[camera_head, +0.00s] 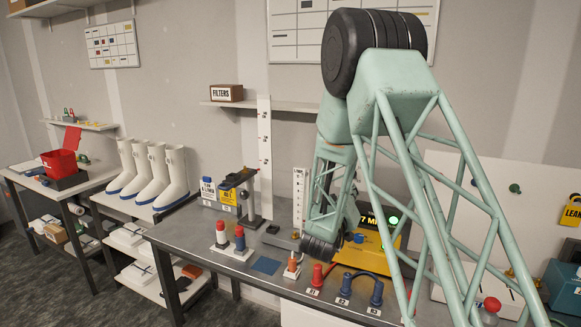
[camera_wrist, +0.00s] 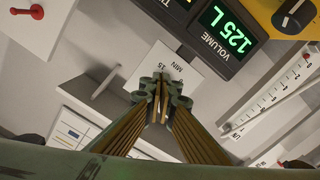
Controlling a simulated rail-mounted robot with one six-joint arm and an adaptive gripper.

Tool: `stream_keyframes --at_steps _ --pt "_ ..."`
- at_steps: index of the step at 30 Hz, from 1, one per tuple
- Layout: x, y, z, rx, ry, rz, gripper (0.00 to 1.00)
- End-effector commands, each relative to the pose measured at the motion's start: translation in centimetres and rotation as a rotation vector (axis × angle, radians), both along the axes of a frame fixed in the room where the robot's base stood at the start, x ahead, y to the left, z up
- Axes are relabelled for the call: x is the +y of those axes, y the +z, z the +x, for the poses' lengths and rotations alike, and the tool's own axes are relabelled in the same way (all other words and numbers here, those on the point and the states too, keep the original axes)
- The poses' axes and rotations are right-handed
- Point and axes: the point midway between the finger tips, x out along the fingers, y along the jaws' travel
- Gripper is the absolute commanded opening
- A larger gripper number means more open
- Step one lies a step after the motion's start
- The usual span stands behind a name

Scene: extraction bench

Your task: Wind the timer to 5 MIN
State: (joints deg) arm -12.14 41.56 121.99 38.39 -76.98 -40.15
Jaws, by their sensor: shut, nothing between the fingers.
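In the wrist view a white plate (camera_wrist: 176,62) carries small upside-down text that seems to read "15 MIN"; I take it as part of the timer. My gripper (camera_wrist: 163,92) is shut and empty in front of this plate and covers its lower part. Any dial or pointer there is hidden, so the setting cannot be read. I cannot tell whether the fingertips touch the plate. In the head view my own arm hides the gripper and I cannot make out the timer.
In the wrist view, a "VOLUME 125 L" display (camera_wrist: 229,30), a yellow box with a black knob (camera_wrist: 294,14) and a white scale (camera_wrist: 272,102) are close by. In the head view, red and blue fittings (camera_head: 317,276) line the bench front; white boots (camera_head: 174,178) stand left.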

Motion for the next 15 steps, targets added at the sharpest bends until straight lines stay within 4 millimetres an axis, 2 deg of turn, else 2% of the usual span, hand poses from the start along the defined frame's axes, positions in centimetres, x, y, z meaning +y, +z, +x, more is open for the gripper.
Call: stream_keyframes --at_steps 8,15 --pt "-0.4 0.1 0.9 0.000 0.000 0.000 0.00" --pt "-1.2 0.2 2.5 0.000 -0.001 0.000 0.00"
